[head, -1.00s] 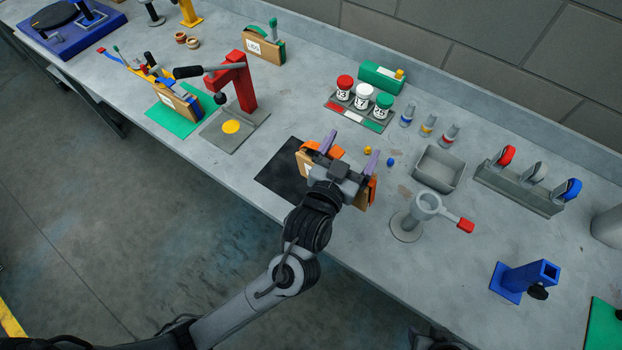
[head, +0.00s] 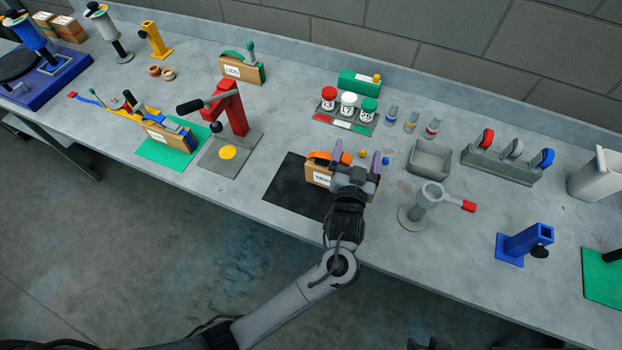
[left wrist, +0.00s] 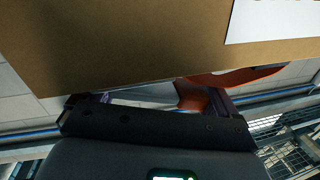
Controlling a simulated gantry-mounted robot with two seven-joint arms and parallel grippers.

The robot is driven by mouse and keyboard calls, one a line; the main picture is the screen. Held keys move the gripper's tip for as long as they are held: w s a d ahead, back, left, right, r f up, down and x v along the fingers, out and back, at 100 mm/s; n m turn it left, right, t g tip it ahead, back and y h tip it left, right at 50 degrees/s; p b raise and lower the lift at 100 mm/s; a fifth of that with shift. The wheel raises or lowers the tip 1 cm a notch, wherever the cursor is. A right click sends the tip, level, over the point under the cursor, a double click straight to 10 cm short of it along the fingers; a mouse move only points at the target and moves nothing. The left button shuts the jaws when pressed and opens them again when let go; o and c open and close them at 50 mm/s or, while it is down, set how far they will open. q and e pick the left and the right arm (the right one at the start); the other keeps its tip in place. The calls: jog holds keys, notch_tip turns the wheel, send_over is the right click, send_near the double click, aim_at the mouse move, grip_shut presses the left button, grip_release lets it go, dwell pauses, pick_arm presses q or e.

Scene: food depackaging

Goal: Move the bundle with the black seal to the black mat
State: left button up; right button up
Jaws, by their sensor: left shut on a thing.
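A cardboard bundle (head: 317,175) with orange pieces along its top and a white label stands upright at the right part of the black mat (head: 287,196). My left gripper (head: 357,160) is shut on this bundle, its purple fingers on either side and its body hiding the right part. In the left wrist view the bundle's brown face (left wrist: 120,45) fills the top, with an orange piece (left wrist: 230,76) below it. No black seal shows clearly. I cannot tell whether the bundle's underside touches the mat.
A grey cup-shaped fixture (head: 430,200) with a red handle stands close right of my left gripper. A grey bin (head: 430,160) is behind it. A red press (head: 230,110) stands left of the mat. Another bundle (head: 165,137) sits on a green mat (head: 165,157) farther left.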

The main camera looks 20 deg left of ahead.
aim_at(317, 152)
pick_arm(q)
jog(key=shift+w+a+f+b, duration=0.25)
jog(key=shift+w+a+b, duration=0.15)
jog(key=shift+a+b, duration=0.15)
jog(key=a+f+b, duration=0.1)
jog(key=a+b, duration=0.1)
jog(key=a, duration=0.1)
jog(key=a+f+b, duration=0.4)
jog(key=a, duration=0.1)
jog(key=shift+a, duration=0.35)
jog(key=shift+a+f, duration=0.15)
jog(key=shift+a, duration=0.35)
notch_tip(317, 152, down, 4)
jog(key=b, duration=0.5)
jog(key=shift+c, duration=0.8)
pick_arm(e)
notch_tip(317, 152, down, 12)
jog(key=d, duration=0.1)
jog(key=shift+w+d, duration=0.2)
jog(key=shift+w, duration=0.15)
pick_arm(q)
jog(key=o, duration=1.7)
jog(key=shift+f, duration=0.1)
